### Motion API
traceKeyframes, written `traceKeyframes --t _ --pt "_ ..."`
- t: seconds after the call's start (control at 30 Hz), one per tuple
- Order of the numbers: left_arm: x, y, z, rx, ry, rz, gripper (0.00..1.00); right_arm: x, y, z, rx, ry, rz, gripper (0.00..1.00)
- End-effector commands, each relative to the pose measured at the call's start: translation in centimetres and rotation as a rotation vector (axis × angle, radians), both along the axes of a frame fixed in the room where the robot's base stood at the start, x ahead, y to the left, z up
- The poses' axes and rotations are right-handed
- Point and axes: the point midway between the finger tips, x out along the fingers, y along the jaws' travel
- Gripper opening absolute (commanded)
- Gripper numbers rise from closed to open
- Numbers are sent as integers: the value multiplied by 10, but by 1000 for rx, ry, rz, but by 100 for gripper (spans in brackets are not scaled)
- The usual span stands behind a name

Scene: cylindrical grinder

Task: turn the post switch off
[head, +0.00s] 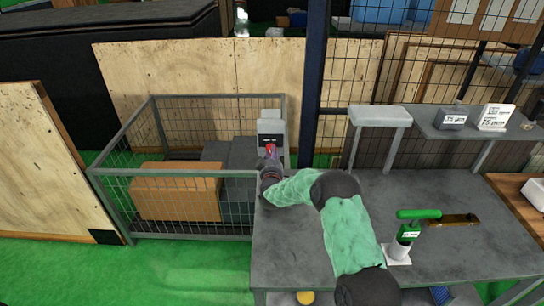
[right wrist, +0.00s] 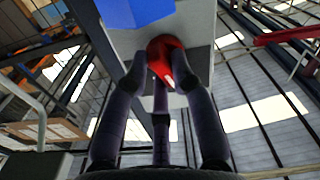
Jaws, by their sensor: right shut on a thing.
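The post switch (head: 271,129) is a light grey box on a post at the left back edge of the grey workbench. Its red knob (head: 269,149) shows low on its front. In the right wrist view the red knob (right wrist: 170,62) has a white mark, seen from below against the grey box. My right gripper (head: 270,160) reaches up to the switch, and its dark fingers (right wrist: 157,68) are shut around the knob. The fingertips cover part of the knob, so its exact setting is hard to tell. My left gripper is out of view.
A wire cage (head: 110,200) with an orange-brown box (head: 178,192) stands left of the bench. On the bench's right stands a green-handled tool (head: 410,232). A raised shelf (head: 445,128) holds small labelled items. A mesh fence post (head: 313,80) rises behind.

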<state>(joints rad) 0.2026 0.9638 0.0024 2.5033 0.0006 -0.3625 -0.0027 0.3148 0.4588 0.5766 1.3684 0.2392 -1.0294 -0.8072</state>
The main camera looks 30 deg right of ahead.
Motion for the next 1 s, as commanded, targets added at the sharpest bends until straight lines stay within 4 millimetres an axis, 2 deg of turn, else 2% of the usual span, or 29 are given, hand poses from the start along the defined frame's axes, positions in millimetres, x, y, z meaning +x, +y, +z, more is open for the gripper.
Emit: traceKeyframes --t 0.5,0.53,0.6,1.0 --pt "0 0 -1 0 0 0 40 0 0 1 -21 10 0 0" --pt "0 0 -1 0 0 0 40 0 0 1 -21 10 0 30" --pt "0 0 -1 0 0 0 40 0 0 1 -20 10 0 49" --pt "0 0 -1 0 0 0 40 -2 2 0 -19 11 0 49"
